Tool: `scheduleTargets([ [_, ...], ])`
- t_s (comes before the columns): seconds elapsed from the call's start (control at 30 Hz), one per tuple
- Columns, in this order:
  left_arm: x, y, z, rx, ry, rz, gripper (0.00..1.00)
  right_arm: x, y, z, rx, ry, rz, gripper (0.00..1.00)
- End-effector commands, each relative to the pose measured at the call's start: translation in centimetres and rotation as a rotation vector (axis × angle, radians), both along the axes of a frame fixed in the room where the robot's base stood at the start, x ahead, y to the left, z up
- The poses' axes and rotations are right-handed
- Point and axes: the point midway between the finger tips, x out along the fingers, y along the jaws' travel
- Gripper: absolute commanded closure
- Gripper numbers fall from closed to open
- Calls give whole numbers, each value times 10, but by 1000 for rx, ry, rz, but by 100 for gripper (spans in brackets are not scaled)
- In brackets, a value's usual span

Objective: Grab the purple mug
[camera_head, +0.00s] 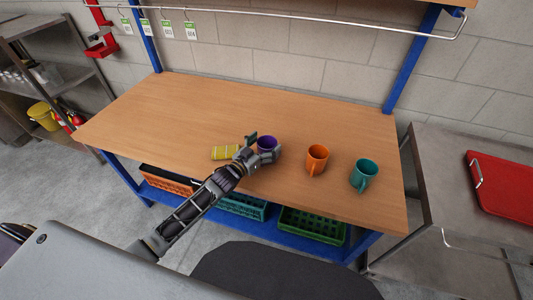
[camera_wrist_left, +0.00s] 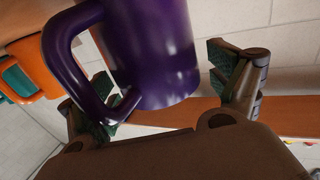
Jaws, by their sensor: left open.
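The purple mug (camera_head: 268,143) stands upright on the wooden workbench (camera_head: 330,118), partly hidden by my left gripper. My left gripper (camera_head: 262,146) is open, with its fingers at the near side of the mug. In the left wrist view, the purple mug (camera_wrist_left: 155,50) fills the upper middle, between the spread fingers of the left gripper (camera_wrist_left: 165,95). Its handle (camera_wrist_left: 62,50) points to the left there, close to the left finger. I cannot tell whether either finger touches the mug. My right gripper is not in view.
An orange mug (camera_head: 317,157) and a teal mug (camera_head: 364,174) stand to the right. The bench's back and left are clear. A red tray (camera_head: 505,182) lies on the right-hand table.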

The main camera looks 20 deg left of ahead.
Motion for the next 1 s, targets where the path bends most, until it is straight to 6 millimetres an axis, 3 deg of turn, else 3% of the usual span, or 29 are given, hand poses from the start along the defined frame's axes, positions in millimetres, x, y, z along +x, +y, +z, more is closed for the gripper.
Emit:
scheduleTargets([
  [0.53, 2, -1, 0, 0, 0, 0, 10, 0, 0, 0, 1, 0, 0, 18],
  [1.0, 1, -1, 0, 0, 0, 0, 71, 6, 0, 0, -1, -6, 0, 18],
])
